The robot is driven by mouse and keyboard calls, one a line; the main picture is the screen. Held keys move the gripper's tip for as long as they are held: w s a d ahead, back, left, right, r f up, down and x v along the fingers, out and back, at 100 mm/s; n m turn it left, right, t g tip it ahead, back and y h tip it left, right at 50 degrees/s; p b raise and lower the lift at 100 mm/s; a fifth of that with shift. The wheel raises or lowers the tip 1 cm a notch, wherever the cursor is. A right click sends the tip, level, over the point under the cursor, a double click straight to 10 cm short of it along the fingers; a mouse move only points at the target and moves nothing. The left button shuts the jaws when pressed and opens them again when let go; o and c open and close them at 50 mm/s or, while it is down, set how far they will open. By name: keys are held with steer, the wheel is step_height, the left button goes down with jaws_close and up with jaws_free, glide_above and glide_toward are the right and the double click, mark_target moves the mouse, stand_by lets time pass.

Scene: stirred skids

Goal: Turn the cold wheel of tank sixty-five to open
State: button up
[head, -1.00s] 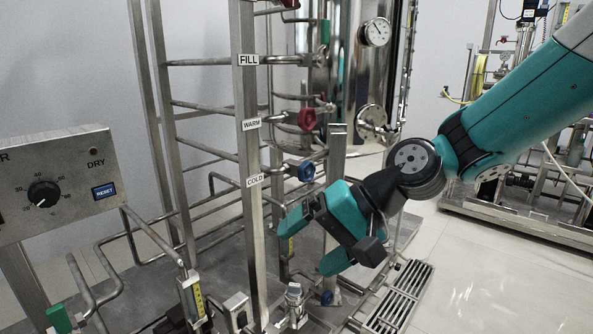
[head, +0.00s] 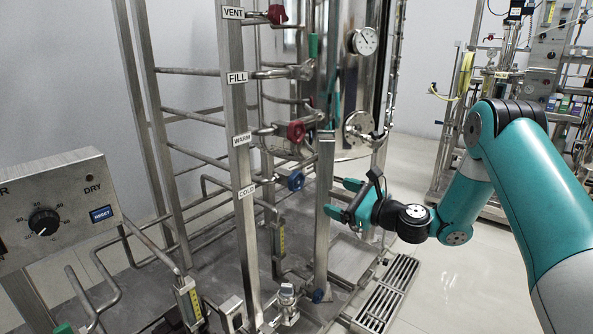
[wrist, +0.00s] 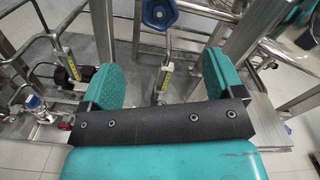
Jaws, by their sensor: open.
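The blue cold wheel (head: 296,180) sits on the pipe beside the COLD label (head: 247,190) on a steel post, below the red warm wheel (head: 295,131). My gripper (head: 341,199) is open and empty, to the right of the blue wheel and slightly lower, with a gap between them. In the wrist view a blue wheel (wrist: 159,14) shows at the top edge, beyond and between the two spread teal fingers (wrist: 162,84). The steel tank (head: 350,95) stands behind. No tank number is readable, and I cannot tell whether the valve is open.
A steel upright (head: 323,215) stands between the wheel and my gripper in the head view. The control box (head: 60,195) is at the left. A floor grate (head: 388,290) lies below my gripper. Clear floor (head: 450,290) lies to the right.

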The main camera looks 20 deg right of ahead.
mark_target(299, 182)
steer(key=x, duration=1.2)
steer(key=shift+w+a, duration=0.25)
steer(key=shift+x, duration=0.85)
steer(key=shift+c, duration=0.4)
steer(key=c, duration=0.8)
